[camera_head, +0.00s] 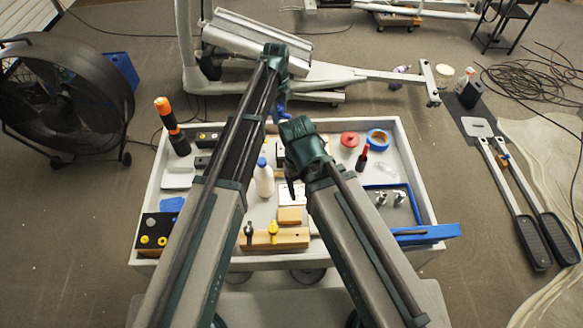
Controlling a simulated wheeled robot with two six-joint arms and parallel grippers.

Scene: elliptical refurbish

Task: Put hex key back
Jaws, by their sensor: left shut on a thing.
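My left gripper (281,92) is at the far end of the left arm, above the back edge of the white cart (147,200). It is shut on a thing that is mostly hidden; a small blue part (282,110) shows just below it. I take this to be the hex key, but its shape is not clear. My right arm ends over the middle of the cart. Its gripper (291,188) points down there, and its fingers are too small and dark to tell open from shut.
The cart top holds a white bottle (264,180), a wooden block (270,239), an orange-capped tool (168,121), blue tape (378,139), a red round thing (350,140) and a blue tray (425,235). Behind stands an elliptical machine (335,75); a fan (60,100) stands left.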

